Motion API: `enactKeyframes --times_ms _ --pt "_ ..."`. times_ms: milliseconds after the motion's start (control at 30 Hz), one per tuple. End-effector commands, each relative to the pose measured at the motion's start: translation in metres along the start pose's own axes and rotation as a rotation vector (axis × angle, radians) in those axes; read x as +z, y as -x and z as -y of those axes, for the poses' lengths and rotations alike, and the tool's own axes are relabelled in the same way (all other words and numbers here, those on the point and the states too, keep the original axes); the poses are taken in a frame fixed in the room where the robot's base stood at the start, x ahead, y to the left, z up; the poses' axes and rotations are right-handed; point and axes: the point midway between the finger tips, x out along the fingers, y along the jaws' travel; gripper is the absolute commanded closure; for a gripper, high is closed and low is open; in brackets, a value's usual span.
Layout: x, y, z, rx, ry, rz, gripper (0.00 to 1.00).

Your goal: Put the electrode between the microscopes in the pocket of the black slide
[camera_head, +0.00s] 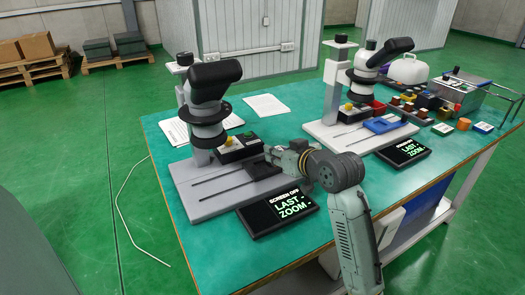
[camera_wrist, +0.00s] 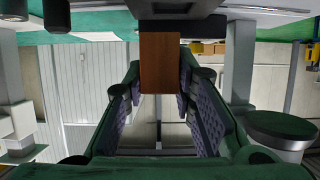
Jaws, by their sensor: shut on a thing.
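My gripper (camera_wrist: 160,85) is shut on the electrode (camera_wrist: 160,64), a brown block that shows between its two purple-padded fingers in the wrist view. A dark piece (camera_wrist: 176,25) shows at the block's upper end; I cannot tell whether it is part of it or touches it. In the head view my gripper (camera_head: 272,152) points left, low beside the left microscope (camera_head: 209,95). The black slide (camera_head: 257,170) lies on that microscope's base, just below the fingertips. Its pocket is not clearly visible. The right microscope (camera_head: 365,75) stands farther back. The electrode is not distinguishable in the head view.
A blue slide (camera_head: 382,124) lies on the right microscope's base. Two dark screens (camera_head: 279,212) and (camera_head: 403,152) lie at the front of the green table (camera_head: 155,128). Small colored blocks and a metal basket (camera_head: 462,95) crowd the right end. Papers lie behind.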

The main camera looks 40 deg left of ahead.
Motion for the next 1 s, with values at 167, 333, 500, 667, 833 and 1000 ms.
enactKeyframes --times_ms 167,333,500,667,833,1000 --pt "-0.015 -0.036 0.011 -0.001 0.002 0.0 1.0" --pt "-0.018 -0.053 0.014 0.001 0.001 -0.002 1.0" --pt "-0.007 -0.058 0.013 0.001 -0.002 0.0 1.0" --pt "0.012 -0.066 0.014 0.0 -0.003 -0.001 1.0" --pt "0.015 -0.067 0.014 0.001 0.001 -0.003 1.0" --pt "0.018 -0.069 0.014 0.0 0.001 -0.002 1.0"
